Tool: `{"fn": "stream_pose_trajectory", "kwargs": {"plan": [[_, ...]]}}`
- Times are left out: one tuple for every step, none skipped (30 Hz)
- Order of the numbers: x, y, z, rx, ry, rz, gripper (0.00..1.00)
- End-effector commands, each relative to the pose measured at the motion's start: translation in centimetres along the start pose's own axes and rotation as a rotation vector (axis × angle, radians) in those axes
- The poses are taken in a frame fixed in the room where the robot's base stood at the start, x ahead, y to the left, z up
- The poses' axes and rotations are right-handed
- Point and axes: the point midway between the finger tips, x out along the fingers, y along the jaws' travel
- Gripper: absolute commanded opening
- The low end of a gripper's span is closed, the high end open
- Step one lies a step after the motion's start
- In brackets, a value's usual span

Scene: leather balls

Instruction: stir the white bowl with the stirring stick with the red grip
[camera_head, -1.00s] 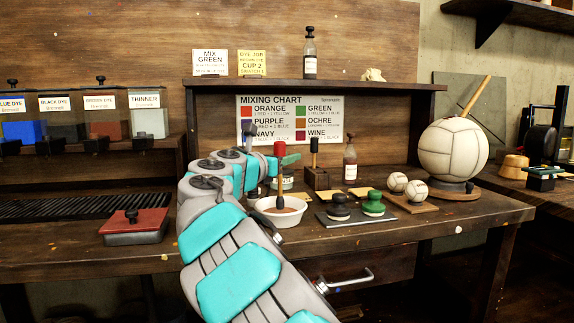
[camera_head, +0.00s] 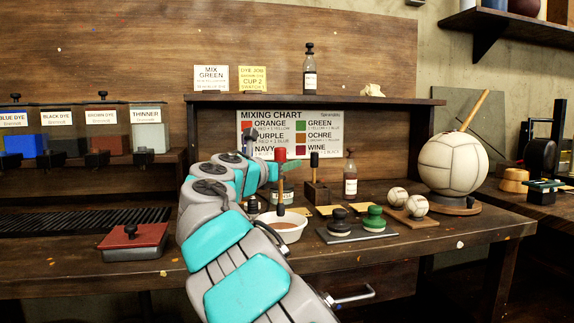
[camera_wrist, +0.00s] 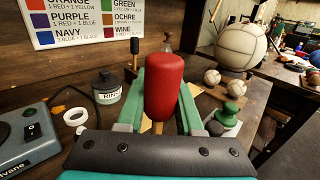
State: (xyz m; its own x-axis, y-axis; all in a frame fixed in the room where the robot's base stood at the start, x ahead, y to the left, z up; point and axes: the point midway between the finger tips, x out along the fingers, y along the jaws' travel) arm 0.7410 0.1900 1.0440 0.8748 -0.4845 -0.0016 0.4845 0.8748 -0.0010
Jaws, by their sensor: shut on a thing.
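The stirring stick with the red grip (camera_head: 281,156) is upright in my gripper (camera_head: 284,165). Its red grip fills the middle of the wrist view (camera_wrist: 165,85), between my green fingers. The white bowl (camera_head: 284,237) stands on the bench below and holds brown liquid (camera_head: 287,225). The stick's dark lower end (camera_head: 281,210) shows at the bowl's far rim and looks clear of the liquid; its exact depth I cannot tell. The bowl is hidden in the wrist view.
A rinse jar (camera_wrist: 107,87) stands left of the stick. A wooden block with a black-handled tool (camera_head: 315,190), a bottle (camera_head: 350,180), black and green stampers (camera_head: 374,219) and small balls (camera_head: 416,206) stand to the right. A red-lidded tin (camera_head: 133,238) sits at left.

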Motion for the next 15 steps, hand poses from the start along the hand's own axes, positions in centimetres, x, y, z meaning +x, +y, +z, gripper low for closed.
{"fn": "stream_pose_trajectory", "kwargs": {"plan": [[0.0,0.0,0.0,0.0,0.0,0.0,0.0],[0.0,0.0,0.1,0.001,0.0,0.0,0.0],[0.0,0.1,0.3,0.002,0.0,0.001,0.0],[0.0,0.1,0.5,0.002,-0.001,0.001,0.0],[0.0,0.1,0.7,0.002,0.0,0.002,0.0],[0.0,0.1,1.0,0.002,0.0,0.001,0.0],[0.0,0.1,1.2,0.002,0.001,0.001,0.0],[0.0,0.1,1.5,0.0,0.001,0.0,0.0],[0.0,0.1,1.8,0.001,0.002,0.0,0.0],[0.1,0.1,2.1,0.001,0.002,0.0,0.0],[0.1,0.1,2.4,0.001,0.001,0.0,0.0],[0.0,0.1,2.8,0.003,0.0,0.002,0.0],[0.0,0.2,3.1,0.003,0.0,0.003,0.0],[0.0,0.2,3.4,0.003,-0.001,0.003,0.0],[0.0,0.2,3.7,0.002,-0.001,0.003,0.0]]}}
